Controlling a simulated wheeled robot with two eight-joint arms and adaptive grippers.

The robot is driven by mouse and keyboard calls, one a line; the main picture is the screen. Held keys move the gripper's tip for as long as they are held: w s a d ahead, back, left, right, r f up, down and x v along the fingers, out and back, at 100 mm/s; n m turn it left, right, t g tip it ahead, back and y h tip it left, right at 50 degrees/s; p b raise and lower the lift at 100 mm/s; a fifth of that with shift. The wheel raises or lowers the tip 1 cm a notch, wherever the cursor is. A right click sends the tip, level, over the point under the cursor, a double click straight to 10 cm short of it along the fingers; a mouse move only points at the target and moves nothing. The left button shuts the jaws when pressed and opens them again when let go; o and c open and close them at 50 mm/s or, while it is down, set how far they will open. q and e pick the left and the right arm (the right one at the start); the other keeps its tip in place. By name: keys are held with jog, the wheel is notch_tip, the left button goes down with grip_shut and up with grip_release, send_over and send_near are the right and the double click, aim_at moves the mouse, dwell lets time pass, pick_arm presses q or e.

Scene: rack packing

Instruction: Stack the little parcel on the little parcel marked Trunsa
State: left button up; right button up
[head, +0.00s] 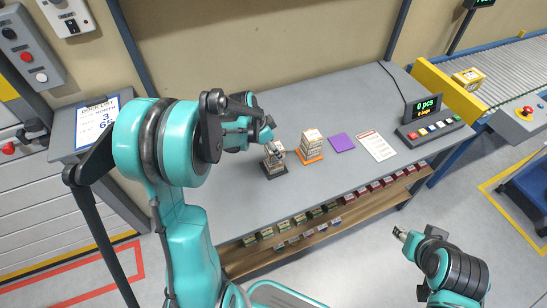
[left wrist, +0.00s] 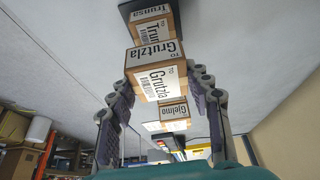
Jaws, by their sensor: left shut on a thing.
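A small tan parcel labelled Grutzla (left wrist: 158,82) sits between the fingers of my left gripper (head: 270,140), which is shut on it. The parcel labelled Trunsa (left wrist: 150,28) stands on a dark base (head: 272,172), directly below the held parcel. The left wrist view is upside down, and I cannot tell whether the two parcels touch. A parcel labelled Gjelmo (left wrist: 172,112) shows farther off in the left wrist view. My right gripper (head: 399,233) is off the table's front at the lower right; its fingers are too small to read.
Parcels (head: 312,138) stand on an orange base (head: 311,157) to the right. A purple square (head: 341,142) and a printed sheet (head: 376,146) lie beyond them. A counter console (head: 430,129) stands at the right end. The table's (head: 230,205) front is clear, above a shelf of small boxes.

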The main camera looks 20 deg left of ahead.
aim_at(274, 156)
pick_arm(q)
jog(key=shift+s+a+f, duration=0.1)
jog(key=shift+a+f, duration=0.1)
notch_tip(274, 156, down, 4)
jog(key=shift+b, duration=0.95)
jog(key=shift+r, duration=0.1)
jog(key=shift+f, duration=0.2)
jog(key=o, duration=1.2)
jog(key=shift+r, duration=0.1)
